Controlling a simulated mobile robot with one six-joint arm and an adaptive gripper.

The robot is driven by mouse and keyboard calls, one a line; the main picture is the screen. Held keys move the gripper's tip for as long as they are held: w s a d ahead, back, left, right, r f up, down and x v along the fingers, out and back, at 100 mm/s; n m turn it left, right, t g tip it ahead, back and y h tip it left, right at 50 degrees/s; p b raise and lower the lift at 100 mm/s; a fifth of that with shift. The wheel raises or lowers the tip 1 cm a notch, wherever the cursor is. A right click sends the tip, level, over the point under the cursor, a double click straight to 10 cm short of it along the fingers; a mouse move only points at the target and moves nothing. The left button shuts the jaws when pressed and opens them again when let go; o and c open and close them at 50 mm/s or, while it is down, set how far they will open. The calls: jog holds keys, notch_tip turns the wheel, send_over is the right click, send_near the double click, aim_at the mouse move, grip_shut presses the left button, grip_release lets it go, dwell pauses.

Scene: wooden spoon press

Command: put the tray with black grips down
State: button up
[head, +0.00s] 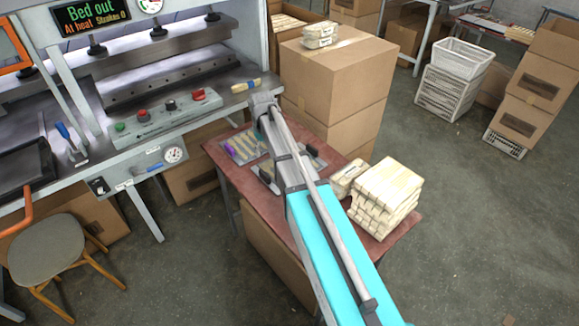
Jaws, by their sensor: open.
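A grey tray with black grips (317,163) lies on the reddish-brown table, partly covered by my arm; one dark grip shows on each side of the arm. It looks level on the tabletop, but its contact with the table cannot be made out. My arm reaches across the table from the lower right, and its bend is above the far edge of the table. My gripper is hidden behind the arm, so its fingers and their distance to the tray do not show.
A tray with a purple grip (243,147), holding pale wooden pieces, lies left of it. Stacked wooden bundles (386,196) stand on the table's right. The press (160,80) is at the upper left, cartons (335,75) behind, a stool (47,250) at the lower left. The table's front left is bare.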

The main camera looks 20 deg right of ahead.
aim_at(265, 173)
jog(key=shift+w+f, duration=0.15)
dwell(0.3)
notch_tip(265, 173, down, 8)
jog(key=b, duration=0.8)
jog(key=shift+f+b, duration=0.2)
jog(key=shift+b, duration=0.1)
jog(key=shift+f, duration=0.1)
jog(key=f+b, duration=0.3)
jog(key=shift+a, duration=0.4)
jog(key=shift+f+b, duration=1)
jog(key=shift+b, duration=0.1)
grip_shut()
